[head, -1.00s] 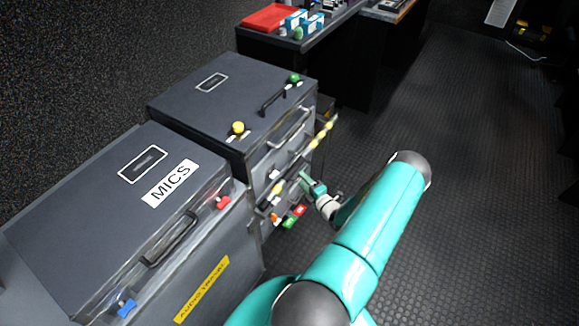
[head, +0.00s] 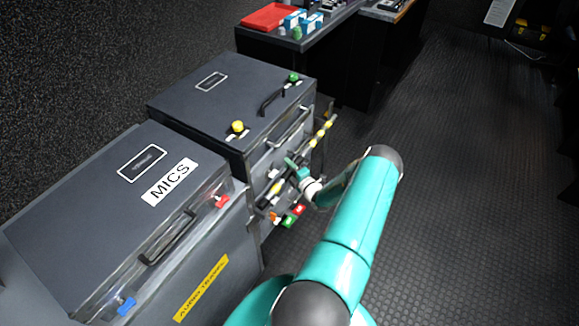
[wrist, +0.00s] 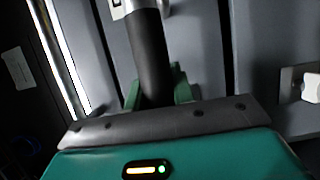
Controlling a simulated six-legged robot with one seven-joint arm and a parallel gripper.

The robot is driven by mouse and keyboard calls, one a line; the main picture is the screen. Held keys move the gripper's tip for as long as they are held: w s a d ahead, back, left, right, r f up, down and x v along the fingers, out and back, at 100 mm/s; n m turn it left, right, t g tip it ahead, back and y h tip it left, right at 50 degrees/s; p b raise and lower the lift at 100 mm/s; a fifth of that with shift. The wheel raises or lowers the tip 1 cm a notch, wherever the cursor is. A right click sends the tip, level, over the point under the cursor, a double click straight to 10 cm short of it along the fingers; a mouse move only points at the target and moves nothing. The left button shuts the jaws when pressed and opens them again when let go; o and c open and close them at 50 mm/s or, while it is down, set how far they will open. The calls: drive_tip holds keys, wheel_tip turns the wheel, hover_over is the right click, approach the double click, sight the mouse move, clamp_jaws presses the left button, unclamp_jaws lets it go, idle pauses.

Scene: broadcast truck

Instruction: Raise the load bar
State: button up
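The load bar (head: 325,131), dark with yellow bands, runs slantwise along the front of the rear dark case. In the wrist view its black round shaft (wrist: 151,55) runs down between the two green fingers of my gripper (wrist: 157,90). In the head view my gripper (head: 296,166) is at the middle of the bar, at the case front. One finger lies on each side of the shaft, close to it. Whether they press on it cannot be told. The part of the bar behind my gripper is hidden.
A red and a green tag (head: 293,215) sit low on the front, below the bar. The MICS case (head: 100,215) stands nearer, at the left. A desk with a red tray (head: 268,16) is behind. The ribbed floor (head: 470,200) to the right is clear.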

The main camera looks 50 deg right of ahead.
clamp_jaws()
wheel_tip(320, 180, up, 10)
drive_tip(key=d+m+g, duration=0.1)
drive_tip(key=m, duration=0.1)
drive_tip(key=shift+d+f+m, duration=0.2)
drive_tip(key=shift+f+m, duration=0.05)
drive_tip(key=shift+m, duration=0.05)
drive_tip(key=shift+w, duration=0.1)
drive_tip(key=o, duration=0.7)
unclamp_jaws()
drive_tip(key=shift+f, duration=0.1)
drive_tip(key=shift+c, duration=0.2)
drive_tip(key=shift+a+y, duration=0.1)
drive_tip(key=shift+y, duration=0.2)
